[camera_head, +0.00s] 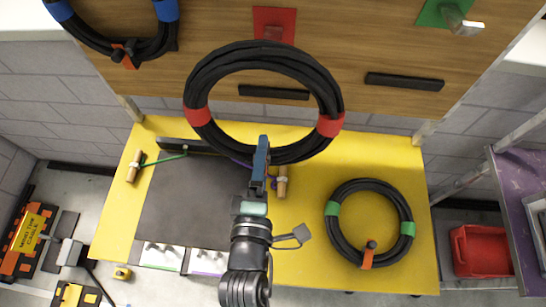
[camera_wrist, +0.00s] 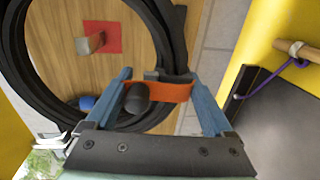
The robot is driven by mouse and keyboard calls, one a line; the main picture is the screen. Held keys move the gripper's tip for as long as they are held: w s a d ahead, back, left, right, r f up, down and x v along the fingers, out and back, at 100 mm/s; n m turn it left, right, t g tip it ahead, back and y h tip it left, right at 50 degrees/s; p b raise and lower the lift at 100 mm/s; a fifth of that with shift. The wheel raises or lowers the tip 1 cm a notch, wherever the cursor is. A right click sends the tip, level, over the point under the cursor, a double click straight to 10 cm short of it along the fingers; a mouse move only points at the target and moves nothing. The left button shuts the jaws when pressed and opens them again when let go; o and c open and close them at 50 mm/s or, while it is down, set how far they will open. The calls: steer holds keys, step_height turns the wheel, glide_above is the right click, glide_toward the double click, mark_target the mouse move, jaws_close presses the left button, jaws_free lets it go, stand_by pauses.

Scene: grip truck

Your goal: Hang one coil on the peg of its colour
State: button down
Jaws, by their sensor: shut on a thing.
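My gripper (camera_head: 262,145) is shut on the orange strap (camera_wrist: 168,92) at the bottom of the black coil with red bands (camera_head: 195,92). The coil is held up in front of the wooden board. In the wrist view my blue fingers (camera_wrist: 160,82) stand on either side of the strap and its black knob. The red plate (camera_head: 275,17) with its peg is on the board, just above the coil's top edge in the head view. In the wrist view the peg (camera_wrist: 90,42) shows through the coil's opening. Whether the coil touches the peg cannot be told.
A blue-banded coil (camera_head: 95,42) hangs at the upper left. A green plate (camera_head: 432,12) with a peg is at the upper right. A green-banded coil (camera_head: 334,230) lies on the yellow table (camera_head: 300,265). Dark bars (camera_head: 404,82) sit on the board. A red crate (camera_head: 480,232) stands right.

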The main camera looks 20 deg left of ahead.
steer(key=f+b+x, duration=0.2)
steer(key=b+x, duration=0.4)
steer(key=x, duration=1)
steer(key=shift+s, duration=0.2)
stand_by(2.1)
steer(key=shift+f, duration=0.2)
stand_by(0.5)
steer(key=shift+c, duration=0.2)
jaws_free()
steer(key=shift+d, duration=0.1)
steer(key=shift+o, duration=0.2)
steer(key=shift+s+f, duration=0.15)
steer(key=shift+f, duration=0.3)
steer(key=b+v, duration=0.3)
steer(key=v, duration=1)
steer(key=shift+r, duration=0.2)
